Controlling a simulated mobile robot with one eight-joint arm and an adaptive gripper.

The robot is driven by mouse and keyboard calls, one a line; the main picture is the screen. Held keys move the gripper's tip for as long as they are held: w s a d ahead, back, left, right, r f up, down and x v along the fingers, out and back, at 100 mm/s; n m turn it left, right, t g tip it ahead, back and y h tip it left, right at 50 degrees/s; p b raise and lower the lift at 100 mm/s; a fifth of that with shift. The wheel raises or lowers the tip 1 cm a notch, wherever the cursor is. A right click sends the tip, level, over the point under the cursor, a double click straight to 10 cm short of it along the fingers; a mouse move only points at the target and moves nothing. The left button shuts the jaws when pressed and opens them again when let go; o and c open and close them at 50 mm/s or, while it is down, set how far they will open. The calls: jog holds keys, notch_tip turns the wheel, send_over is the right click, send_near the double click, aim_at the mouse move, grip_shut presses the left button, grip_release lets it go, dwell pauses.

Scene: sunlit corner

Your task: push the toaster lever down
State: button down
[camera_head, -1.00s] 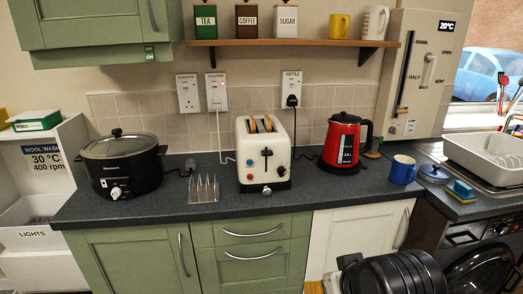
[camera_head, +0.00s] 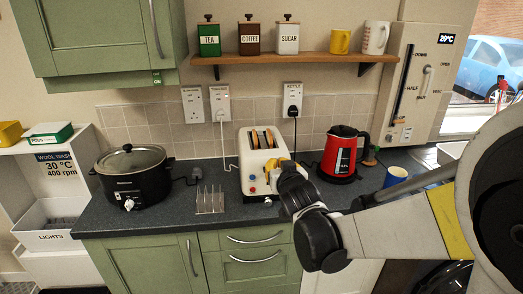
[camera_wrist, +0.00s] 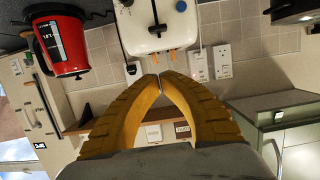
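The cream toaster (camera_head: 247,158) stands on the counter with bread showing in its slots. Its front, with small coloured knobs, is partly covered by my gripper (camera_head: 273,166) in the head view. In the wrist view, the toaster (camera_wrist: 137,33) appears upside down at the top, with its dark lever (camera_wrist: 156,29) on the front face. My gripper (camera_wrist: 159,80) has its yellow fingertips together with nothing between them. The tips lie near the toaster in view; I cannot tell whether they touch it. The lever is hidden in the head view.
A red kettle (camera_head: 338,155) stands close right of the toaster. A wire rack (camera_head: 209,202) and a black slow cooker (camera_head: 136,180) are to the left. A blue mug (camera_head: 396,176) stands to the right. A wooden shelf (camera_head: 300,59) with canisters hangs above.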

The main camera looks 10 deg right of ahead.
jog(key=f+b+x, duration=0.1)
jog(key=x, duration=0.2)
jog(key=b+x, duration=0.1)
jog(key=x, duration=0.3)
jog(key=f+b+x, duration=0.1)
jog(key=b+x, duration=0.1)
jog(key=x, duration=0.2)
jog(key=shift+s+f, duration=0.25)
jog(key=shift+s, duration=0.15)
jog(key=shift+f+b, duration=0.3)
jog(key=shift+f, duration=0.35)
